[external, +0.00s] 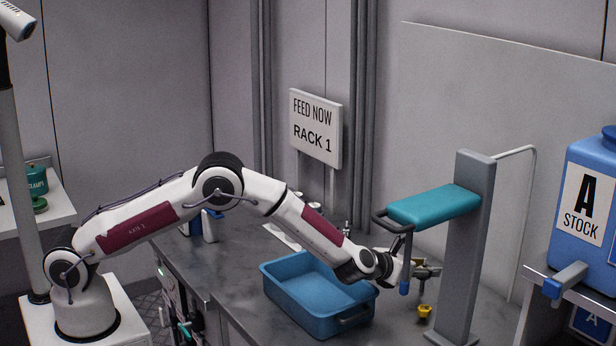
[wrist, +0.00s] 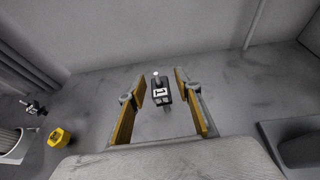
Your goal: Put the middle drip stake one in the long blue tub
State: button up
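My gripper (wrist: 160,84) is open, its two tan-padded fingers spread on either side of a small black drip stake (wrist: 161,95) with a white label. The stake shows between the fingers with gaps on both sides; I cannot tell how far below the fingertips it is. Another small black stake-like piece (wrist: 33,107) lies at the far left of the wrist view. In the external view my gripper (external: 425,268) is right of the long blue tub (external: 346,321), partly hidden by the wrist. The tub stands on the grey bench and its visible inside looks empty.
A yellow piece (external: 424,311) sits on the bench near my gripper; it also shows in the wrist view (wrist: 59,137). A grey post (external: 468,240) with a teal arm (external: 432,206) stands close at the right. A blue stock container (external: 590,210) stands beyond.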

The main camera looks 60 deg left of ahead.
jog(key=c, duration=0.6)
jog(key=shift+r, duration=0.1)
jog(key=shift+r, duration=4.9)
